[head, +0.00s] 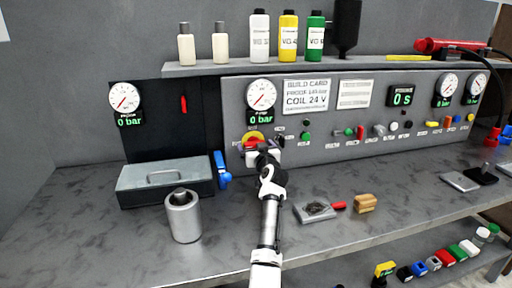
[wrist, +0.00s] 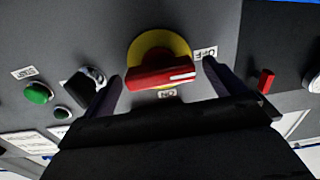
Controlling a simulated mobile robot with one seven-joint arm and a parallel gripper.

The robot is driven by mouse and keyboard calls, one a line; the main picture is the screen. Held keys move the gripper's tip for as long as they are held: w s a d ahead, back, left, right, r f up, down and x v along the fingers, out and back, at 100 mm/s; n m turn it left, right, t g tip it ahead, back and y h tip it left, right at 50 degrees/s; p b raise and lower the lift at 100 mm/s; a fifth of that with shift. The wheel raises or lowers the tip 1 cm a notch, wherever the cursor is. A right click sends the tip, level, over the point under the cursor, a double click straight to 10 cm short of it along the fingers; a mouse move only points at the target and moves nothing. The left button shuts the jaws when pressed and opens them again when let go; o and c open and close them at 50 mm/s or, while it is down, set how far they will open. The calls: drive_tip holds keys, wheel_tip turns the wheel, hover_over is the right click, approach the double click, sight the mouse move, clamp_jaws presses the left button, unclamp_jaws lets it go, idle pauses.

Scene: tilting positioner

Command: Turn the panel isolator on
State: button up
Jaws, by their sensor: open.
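The panel isolator is a red bar handle (wrist: 160,78) on a round yellow plate (wrist: 148,46). In the wrist view the handle lies nearly level, its white mark at the right end by the OFF label (wrist: 205,53). The ON label (wrist: 167,94) is below the handle. In the head view the isolator (head: 253,136) sits under the left panel gauge, partly hidden by my gripper (head: 263,153). In the wrist view my gripper (wrist: 165,82) is open, one finger beyond each end of the handle, with gaps showing on both sides.
A black knob (wrist: 85,83) and green START button (wrist: 38,93) sit close to one finger; a small red part (wrist: 265,80) is near the other. On the bench are a grey toolbox (head: 165,181), a metal cylinder (head: 183,217) and a wooden block (head: 365,203).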

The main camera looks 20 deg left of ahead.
drive_tip(key=shift+c, duration=0.3)
drive_tip(key=c, duration=0.9)
drive_tip(key=shift+m, duration=0.3)
drive_tip(key=shift+d+f+m+p, duration=0.1)
drive_tip(key=shift+m+p, duration=0.8)
drive_tip(key=shift+m, duration=3.4)
drive_tip(key=shift+f+m+p, duration=0.1)
drive_tip(key=shift+m+p, duration=0.75)
drive_tip(key=shift+m, duration=3.45)
drive_tip(key=o, duration=1)
drive_tip(key=shift+c, duration=0.2)
